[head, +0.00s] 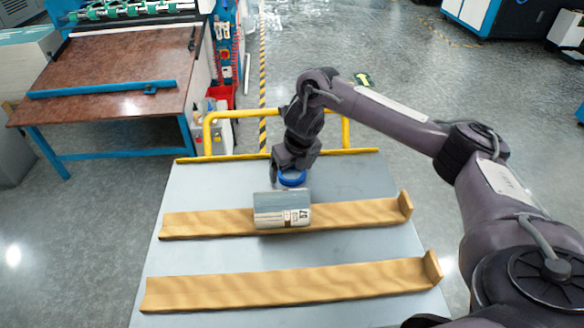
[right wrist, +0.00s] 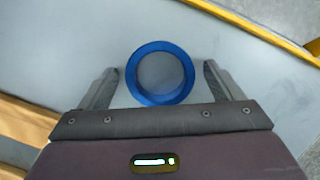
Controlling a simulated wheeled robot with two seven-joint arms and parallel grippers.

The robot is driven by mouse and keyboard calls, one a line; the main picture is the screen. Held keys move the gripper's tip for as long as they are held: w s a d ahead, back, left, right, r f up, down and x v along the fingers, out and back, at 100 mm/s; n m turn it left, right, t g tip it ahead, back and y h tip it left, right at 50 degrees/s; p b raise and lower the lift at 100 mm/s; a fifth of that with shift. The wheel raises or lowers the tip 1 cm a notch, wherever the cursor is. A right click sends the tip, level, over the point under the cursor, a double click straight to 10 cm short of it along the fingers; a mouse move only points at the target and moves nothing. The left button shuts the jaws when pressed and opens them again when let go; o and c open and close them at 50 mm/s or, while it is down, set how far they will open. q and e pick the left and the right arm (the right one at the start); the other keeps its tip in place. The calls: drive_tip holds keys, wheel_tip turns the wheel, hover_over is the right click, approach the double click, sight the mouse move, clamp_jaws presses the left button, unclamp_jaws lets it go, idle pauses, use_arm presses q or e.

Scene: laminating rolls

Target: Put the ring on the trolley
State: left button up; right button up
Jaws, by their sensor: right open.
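The blue ring (head: 293,178) lies flat on the grey top of the trolley (head: 230,178), near the end with the yellow handle. In the right wrist view the blue ring (right wrist: 160,99) sits between the two fingers of my right gripper (right wrist: 161,70), with a gap on each side. The right gripper (head: 287,176) is open and low over the trolley top, with its fingers on either side of the ring. In the head view the gripper partly hides the ring. My left gripper is not in view.
A grey and white roll or package with a printed label (head: 282,217) rests on the nearer-to-handle wooden rail (head: 360,213), close to the ring. A second wooden rail (head: 280,287) lies in front. A brown-topped workbench (head: 120,70) with blue legs stands at left.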

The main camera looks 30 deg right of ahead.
sight(298, 180)
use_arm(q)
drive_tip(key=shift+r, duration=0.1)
use_arm(e)
drive_tip(key=shift+r, duration=0.1)
drive_tip(key=shift+r, duration=0.35)
drive_tip(key=p+v, duration=0.2)
drive_tip(key=v, duration=0.1)
drive_tip(key=shift+w+r, duration=0.1)
drive_tip(key=shift+r, duration=0.05)
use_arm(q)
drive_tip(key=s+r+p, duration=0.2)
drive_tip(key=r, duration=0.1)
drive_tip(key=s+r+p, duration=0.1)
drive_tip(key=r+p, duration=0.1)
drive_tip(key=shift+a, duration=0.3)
use_arm(e)
drive_tip(key=v, duration=0.8)
drive_tip(key=shift+s, duration=0.3)
